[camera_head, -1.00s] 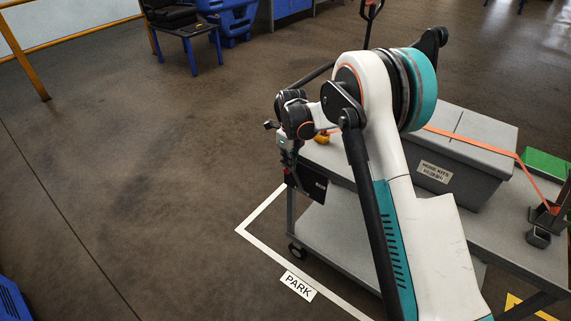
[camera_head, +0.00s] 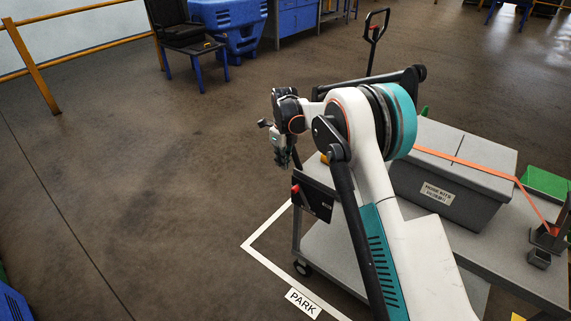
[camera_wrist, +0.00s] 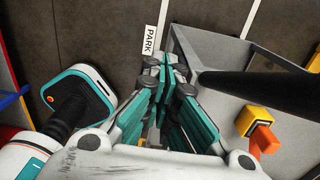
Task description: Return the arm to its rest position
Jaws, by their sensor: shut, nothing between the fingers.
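My gripper (camera_head: 283,158) hangs at the end of my folded arm, left of the grey cart (camera_head: 477,235) and pointing down in the head view. In the wrist view its teal-padded fingers (camera_wrist: 165,68) come together at the tips, with nothing between them. My arm is bent at the teal-banded elbow, and my white upper link hides part of the cart. Part of the gripper is too small to make out in the head view.
A grey lidded box (camera_head: 455,177) under an orange strap (camera_head: 462,161) and a green bin (camera_head: 546,183) are on the cart. A PARK label (camera_head: 303,303) marks the white floor line. The left floor is clear.

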